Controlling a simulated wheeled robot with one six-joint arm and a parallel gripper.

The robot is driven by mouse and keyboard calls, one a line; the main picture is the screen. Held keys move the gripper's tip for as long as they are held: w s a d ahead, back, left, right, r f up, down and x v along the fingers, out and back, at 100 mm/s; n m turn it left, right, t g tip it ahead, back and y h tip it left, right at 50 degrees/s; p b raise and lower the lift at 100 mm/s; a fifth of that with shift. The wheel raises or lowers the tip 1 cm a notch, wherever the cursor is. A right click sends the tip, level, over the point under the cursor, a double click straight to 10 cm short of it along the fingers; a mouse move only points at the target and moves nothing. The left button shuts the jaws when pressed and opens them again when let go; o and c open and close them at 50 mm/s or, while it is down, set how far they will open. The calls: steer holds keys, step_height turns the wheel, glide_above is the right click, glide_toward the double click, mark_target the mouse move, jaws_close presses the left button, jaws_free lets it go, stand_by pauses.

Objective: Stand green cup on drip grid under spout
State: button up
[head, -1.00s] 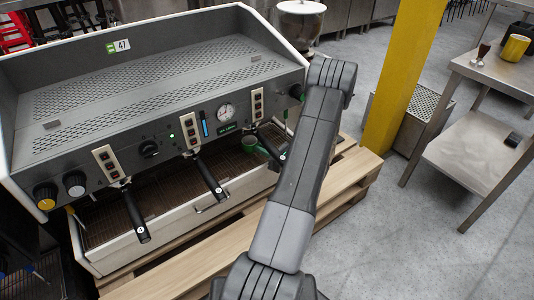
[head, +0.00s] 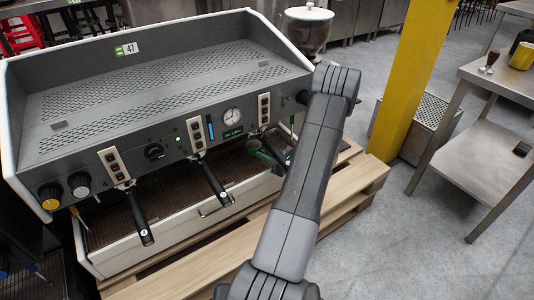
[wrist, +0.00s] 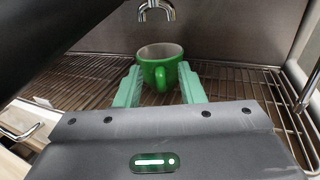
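The green cup (wrist: 158,70) is upright in the wrist view, its handle towards me and its inside pale. My gripper (wrist: 159,78) has a teal finger on each side of the cup, and the fingertips appear to meet its sides. The metal spout (wrist: 156,9) is above the cup and seems a little behind it. The drip grid (wrist: 90,80) spreads under and around the cup. I cannot tell whether the cup's base touches it. In the head view the cup (head: 251,143) shows small, partly hidden in the coffee machine's right bay.
The coffee machine (head: 160,95) has black portafilter handles (head: 216,185) sticking out at the front. It stands on a wooden pallet (head: 340,195). A yellow post (head: 412,80) and a steel table (head: 500,75) with a yellow mug (head: 522,56) are to the right.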

steer(key=p+v, duration=0.2)
steer(key=v, duration=1.1)
steer(key=shift+s+d+p, duration=0.3)
steer(key=shift+p, duration=0.1)
steer(key=b+x, duration=0.1)
steer(key=x, duration=0.6)
steer(key=b+x, duration=0.1)
steer(key=x, duration=0.6)
steer(key=shift+r, duration=0.25)
steer(key=shift+s+d, duration=0.45)
steer(key=shift+s, duration=0.15)
steer(key=shift+f, duration=0.1)
